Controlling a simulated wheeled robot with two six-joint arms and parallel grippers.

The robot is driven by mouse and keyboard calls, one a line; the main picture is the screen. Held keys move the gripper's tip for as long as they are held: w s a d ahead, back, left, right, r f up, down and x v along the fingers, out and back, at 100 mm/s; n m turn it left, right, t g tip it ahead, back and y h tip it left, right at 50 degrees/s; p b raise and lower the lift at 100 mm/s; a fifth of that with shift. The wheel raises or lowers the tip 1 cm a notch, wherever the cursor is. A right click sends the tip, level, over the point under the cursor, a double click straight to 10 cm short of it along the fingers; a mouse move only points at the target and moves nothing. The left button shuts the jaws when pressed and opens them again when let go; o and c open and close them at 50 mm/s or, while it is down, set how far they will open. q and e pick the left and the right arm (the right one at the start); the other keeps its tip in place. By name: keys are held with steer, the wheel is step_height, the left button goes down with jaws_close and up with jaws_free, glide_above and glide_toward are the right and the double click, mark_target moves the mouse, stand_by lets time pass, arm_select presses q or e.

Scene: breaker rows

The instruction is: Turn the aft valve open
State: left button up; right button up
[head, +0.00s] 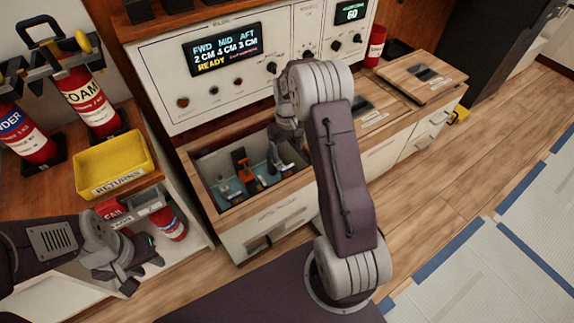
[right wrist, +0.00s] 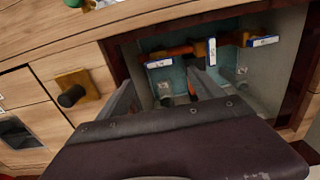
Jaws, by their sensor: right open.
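The open compartment (head: 205,172) in the low cabinet holds orange valve handles with blue-and-white tags; one orange handle (head: 241,160) shows in the head view. In the right wrist view three tags show: a left one (right wrist: 159,63), an upright middle one (right wrist: 212,52) and a right one (right wrist: 263,41). Their lettering is too small to read, so I cannot tell which is the aft valve. My right gripper (right wrist: 160,80) is open and empty, its fingers reaching into the compartment near the left tag. My left gripper (head: 142,276) hangs open and empty at lower left, far from the valves.
The panel display (head: 224,50) reads FWD 2 CM, MID 4 CM, AFT 3 CM, READY. A yellow returns tray (head: 112,165) and extinguishers (head: 88,98) stand at left. A wooden lid (head: 421,76) lies on the counter at right. Compartment walls surround the right fingers closely.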

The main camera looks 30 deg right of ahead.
mark_target(288, 168)
step_height(288, 168, down, 8)
steer(key=b, duration=0.4)
steer(key=shift+r, duration=0.25)
